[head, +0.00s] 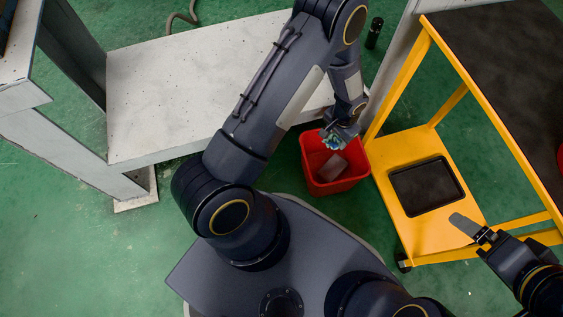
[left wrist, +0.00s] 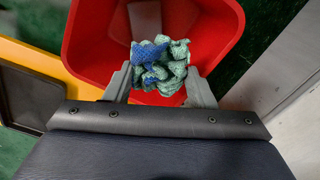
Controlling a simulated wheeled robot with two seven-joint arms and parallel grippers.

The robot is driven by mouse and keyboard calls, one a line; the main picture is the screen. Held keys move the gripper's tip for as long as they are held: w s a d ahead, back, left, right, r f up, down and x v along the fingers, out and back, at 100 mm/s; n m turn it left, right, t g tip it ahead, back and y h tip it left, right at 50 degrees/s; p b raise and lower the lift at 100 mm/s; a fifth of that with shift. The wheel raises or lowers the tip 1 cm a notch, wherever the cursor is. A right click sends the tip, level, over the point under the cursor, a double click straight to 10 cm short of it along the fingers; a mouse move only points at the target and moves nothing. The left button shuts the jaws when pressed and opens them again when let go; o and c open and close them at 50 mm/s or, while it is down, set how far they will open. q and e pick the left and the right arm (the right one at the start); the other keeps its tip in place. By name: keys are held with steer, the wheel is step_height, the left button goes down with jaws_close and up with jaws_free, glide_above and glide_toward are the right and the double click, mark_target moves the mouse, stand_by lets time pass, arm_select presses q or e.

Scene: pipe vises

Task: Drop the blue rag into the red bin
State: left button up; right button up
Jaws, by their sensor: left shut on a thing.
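The rag (left wrist: 160,68), crumpled and mottled blue and pale green, is pinched between the two fingers of my left gripper (left wrist: 158,86). In the head view my left gripper (head: 338,136) holds the rag (head: 331,141) over the open top of the red bin (head: 313,177). The bin's red wall (left wrist: 92,40) also surrounds the rag in the left wrist view. I cannot tell exactly how high the rag is above the rim. My right gripper (head: 474,229) is at the lower right, over the edge of the yellow cart; its finger gap is unclear.
A brownish block (head: 331,168) lies inside the bin. The yellow cart (head: 405,205) stands right of the bin, with a black tray (head: 427,186) on its lower shelf and a dark top (head: 500,50). A pale bench (head: 150,90) stands at left. A dark cylinder (head: 374,32) is behind.

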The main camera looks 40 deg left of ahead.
arm_select(q)
steer(key=shift+f, duration=0.15)
steer(key=o, duration=1)
step_height(320, 180, up, 7)
steer(key=p, duration=0.3)
steer(key=shift+r, duration=0.4)
steer(key=shift+r, duration=0.1)
